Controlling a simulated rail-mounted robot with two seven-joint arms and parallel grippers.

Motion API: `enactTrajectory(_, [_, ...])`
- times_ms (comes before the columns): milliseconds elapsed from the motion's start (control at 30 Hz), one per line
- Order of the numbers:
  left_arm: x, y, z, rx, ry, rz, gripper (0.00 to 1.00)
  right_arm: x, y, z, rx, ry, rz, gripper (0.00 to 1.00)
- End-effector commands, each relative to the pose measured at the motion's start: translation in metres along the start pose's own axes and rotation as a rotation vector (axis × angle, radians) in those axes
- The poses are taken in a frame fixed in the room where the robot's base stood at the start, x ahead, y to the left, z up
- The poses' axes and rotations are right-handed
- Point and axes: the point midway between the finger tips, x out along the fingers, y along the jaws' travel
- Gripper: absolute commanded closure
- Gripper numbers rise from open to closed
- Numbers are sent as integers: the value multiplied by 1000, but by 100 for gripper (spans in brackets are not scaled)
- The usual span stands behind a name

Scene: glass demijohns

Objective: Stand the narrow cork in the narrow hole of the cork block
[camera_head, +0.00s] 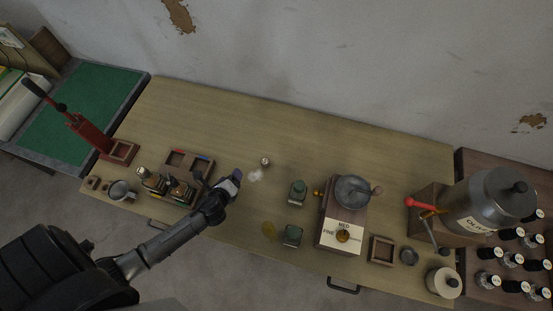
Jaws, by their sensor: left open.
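My left gripper (234,179) is over the middle of the wooden table, its jaws open, with nothing seen held between them. A small round cork-like piece (265,161) stands on the table beyond the gripper and to its right, apart from it. It is too small to tell whether it is the narrow cork. A dark wooden block (190,163) with recesses and red and blue marks lies left of the gripper. I cannot tell whether it is the cork block, and no narrow hole can be made out. My right gripper is not in view.
Dark bottles (152,180) and a metal cup (122,190) stand left of the gripper. A red lever tool (91,134) is far left. The table's back strip is clear.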

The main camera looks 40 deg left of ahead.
Motion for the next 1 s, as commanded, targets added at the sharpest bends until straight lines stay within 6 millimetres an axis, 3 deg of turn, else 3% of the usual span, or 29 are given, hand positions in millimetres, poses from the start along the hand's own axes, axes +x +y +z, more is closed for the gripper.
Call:
enactTrajectory(100, [1, -14, -10, 340, 24, -140, 35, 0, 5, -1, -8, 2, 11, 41])
enactTrajectory(200, [-2, -30, -17, 570, 20, -247, 35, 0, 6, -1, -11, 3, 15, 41])
enactTrajectory(400, [-7, -43, -24, 853, -8, -352, 35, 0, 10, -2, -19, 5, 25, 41])
enactTrajectory(633, [2, -47, -25, 967, -30, -360, 35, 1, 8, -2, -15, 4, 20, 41])
enactTrajectory(1000, [58, -65, -34, 972, -31, -357, 35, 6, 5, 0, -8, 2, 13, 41])
